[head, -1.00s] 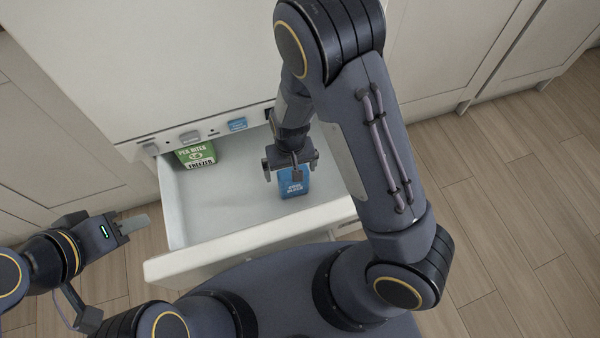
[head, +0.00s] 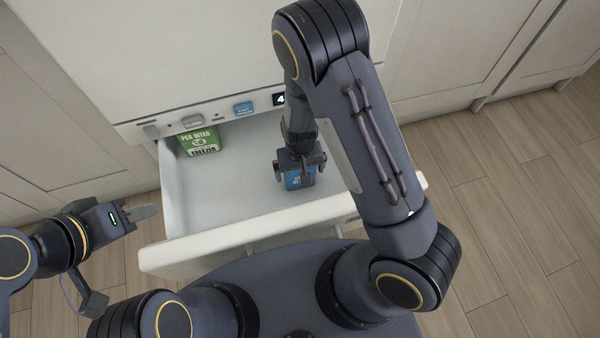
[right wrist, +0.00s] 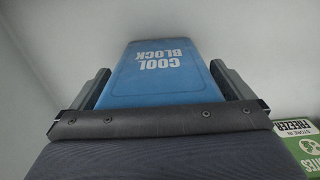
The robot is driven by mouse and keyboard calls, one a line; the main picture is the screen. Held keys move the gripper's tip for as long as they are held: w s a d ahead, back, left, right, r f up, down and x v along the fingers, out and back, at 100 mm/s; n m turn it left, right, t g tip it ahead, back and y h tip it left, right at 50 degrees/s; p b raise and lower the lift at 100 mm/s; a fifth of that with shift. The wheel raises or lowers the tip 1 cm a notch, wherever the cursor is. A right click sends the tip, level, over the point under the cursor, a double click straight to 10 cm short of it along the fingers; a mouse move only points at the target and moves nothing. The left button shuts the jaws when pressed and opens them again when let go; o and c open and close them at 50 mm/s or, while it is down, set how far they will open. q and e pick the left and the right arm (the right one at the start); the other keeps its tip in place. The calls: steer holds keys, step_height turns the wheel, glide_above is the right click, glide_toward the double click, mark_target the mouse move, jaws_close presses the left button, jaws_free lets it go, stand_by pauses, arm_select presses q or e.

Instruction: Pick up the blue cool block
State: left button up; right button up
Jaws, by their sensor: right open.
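The blue cool block (head: 299,181) stands in the open white drawer, toward its right side. My right gripper (head: 300,172) is over it and hides its upper part in the head view. In the right wrist view, the cool block (right wrist: 165,75) lies between the two open fingers of my right gripper (right wrist: 162,85). A narrow gap shows beside the block at each finger.
The white drawer (head: 250,228) is pulled out from the white cabinet. A green pea bites box (head: 200,141) stands at its back left, and shows at the lower right of the right wrist view (right wrist: 304,150). The drawer's middle floor is clear.

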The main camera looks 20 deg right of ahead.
steer(key=c, duration=1.1)
steer(key=shift+c, duration=0.2)
steer(key=shift+r, duration=0.2)
